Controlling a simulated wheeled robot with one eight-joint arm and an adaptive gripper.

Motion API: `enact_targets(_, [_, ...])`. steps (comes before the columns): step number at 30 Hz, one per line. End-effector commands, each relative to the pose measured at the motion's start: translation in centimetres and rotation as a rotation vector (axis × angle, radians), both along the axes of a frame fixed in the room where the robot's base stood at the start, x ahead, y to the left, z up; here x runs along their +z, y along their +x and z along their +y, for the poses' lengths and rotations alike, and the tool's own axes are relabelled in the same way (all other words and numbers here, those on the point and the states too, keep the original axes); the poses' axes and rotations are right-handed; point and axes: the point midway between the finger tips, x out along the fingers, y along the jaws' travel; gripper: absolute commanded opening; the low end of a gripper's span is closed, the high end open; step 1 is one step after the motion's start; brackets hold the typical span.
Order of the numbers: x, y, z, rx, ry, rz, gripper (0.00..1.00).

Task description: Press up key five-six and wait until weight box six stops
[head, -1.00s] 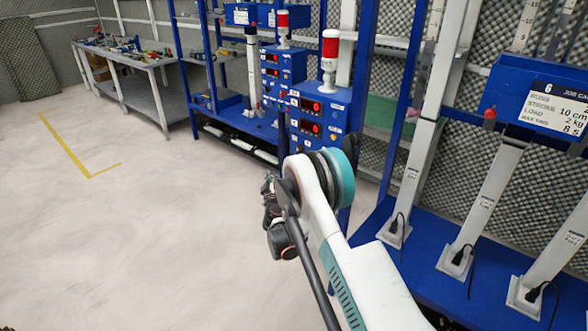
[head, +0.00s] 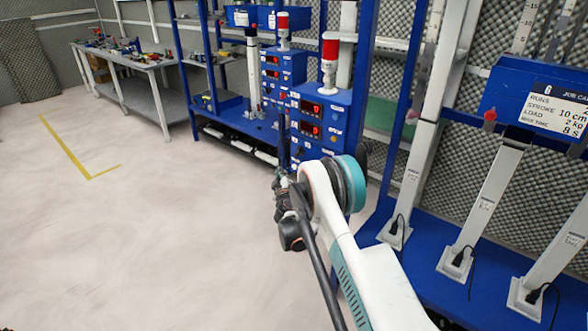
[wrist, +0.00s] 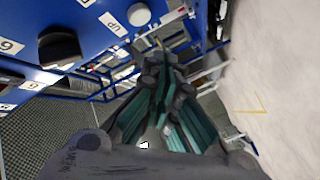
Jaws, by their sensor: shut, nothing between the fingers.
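The near blue control box (head: 322,112) has two red displays and several small keys, under a red and white signal light. In the wrist view its panel (wrist: 75,30) fills the upper left. An upside-down "UP" label (wrist: 112,24) sits beside a pale round key (wrist: 139,14), and a black knob (wrist: 59,47) is to its left. My gripper (wrist: 162,62) is shut and empty, apart from the key in the picture. In the head view it is partly hidden by my arm, below and left of the near box. I cannot clearly identify weight box six.
A blue job card box (head: 535,105) marked 6 stands at the right, above several pale posts on a blue base (head: 430,262). A second control box (head: 283,67) stands behind the near one. A cluttered workbench (head: 125,60) is at the back left. The floor at left is clear.

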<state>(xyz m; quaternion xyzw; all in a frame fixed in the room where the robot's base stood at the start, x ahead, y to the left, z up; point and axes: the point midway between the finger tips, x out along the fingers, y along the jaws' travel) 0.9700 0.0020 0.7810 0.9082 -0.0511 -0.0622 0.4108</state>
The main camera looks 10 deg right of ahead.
Motion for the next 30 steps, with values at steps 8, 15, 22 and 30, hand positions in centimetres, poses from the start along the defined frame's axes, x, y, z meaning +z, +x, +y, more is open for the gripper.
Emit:
enact_targets(8, [0.0, 1.6, -2.1, -0.001, 0.001, 0.001, 0.0])
enact_targets(15, [0.0, 1.9, -2.6, 0.0, 0.0, 0.0, 0.0])
enact_targets(22, [0.0, 1.9, -2.6, 0.0, 0.0, 0.0, 0.0])
enact_targets(30, [0.0, 1.9, -2.5, 0.0, 0.0, 0.0, 0.0])
